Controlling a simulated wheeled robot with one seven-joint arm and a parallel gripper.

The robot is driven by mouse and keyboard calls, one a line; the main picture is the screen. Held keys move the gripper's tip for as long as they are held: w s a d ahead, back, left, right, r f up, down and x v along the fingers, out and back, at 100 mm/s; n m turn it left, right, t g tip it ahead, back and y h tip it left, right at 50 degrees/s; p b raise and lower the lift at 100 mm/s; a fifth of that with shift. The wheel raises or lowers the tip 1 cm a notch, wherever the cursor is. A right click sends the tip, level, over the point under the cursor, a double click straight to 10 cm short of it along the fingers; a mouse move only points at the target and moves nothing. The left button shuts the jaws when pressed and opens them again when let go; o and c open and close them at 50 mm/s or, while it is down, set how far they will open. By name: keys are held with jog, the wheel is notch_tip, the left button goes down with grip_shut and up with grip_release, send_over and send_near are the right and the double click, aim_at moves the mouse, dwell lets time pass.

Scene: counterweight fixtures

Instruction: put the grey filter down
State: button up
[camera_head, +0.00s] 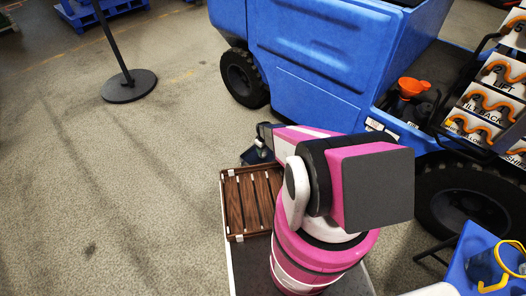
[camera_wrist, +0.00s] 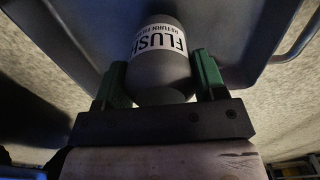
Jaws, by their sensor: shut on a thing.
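In the wrist view the grey filter (camera_wrist: 160,78), a rounded canister with a white label reading "FLUSH RETURN FILTER", sits between the green fingers of my gripper (camera_wrist: 160,85). The gripper is shut on it, one finger on each side. A blue-grey tray-like surface (camera_wrist: 95,40) with a raised rim fills the view behind the filter. I cannot tell whether the filter touches it. In the head view my pink and white arm hides most of the gripper, and I cannot make out the filter there.
A brown slatted wooden tray (camera_head: 236,205) lies beside my arm. A blue bin (camera_head: 470,262) is at lower right. A black post base (camera_head: 129,86) stands on open floor at left.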

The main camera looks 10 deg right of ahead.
jog(key=shift+f, duration=0.9)
jog(key=shift+f, duration=0.15)
jog(key=o, duration=1.2)
notch_tip(320, 180, up, 12)
jog(key=shift+f, duration=0.15)
jog(key=s+r+m, duration=0.2)
jog(key=s+r, duration=0.5)
jog(key=r, duration=0.5)
jog(key=s+r+m, duration=0.2)
jog(key=s+r, duration=0.6)
jog(key=r, duration=0.5)
jog(key=s+r+m, duration=0.3)
jog(key=s+r, duration=0.4)
jog(key=r, duration=0.6)
jog(key=shift+s+a+r, duration=0.15)
jog(key=shift+s+a, duration=0.05)
jog(key=shift+a, duration=0.05)
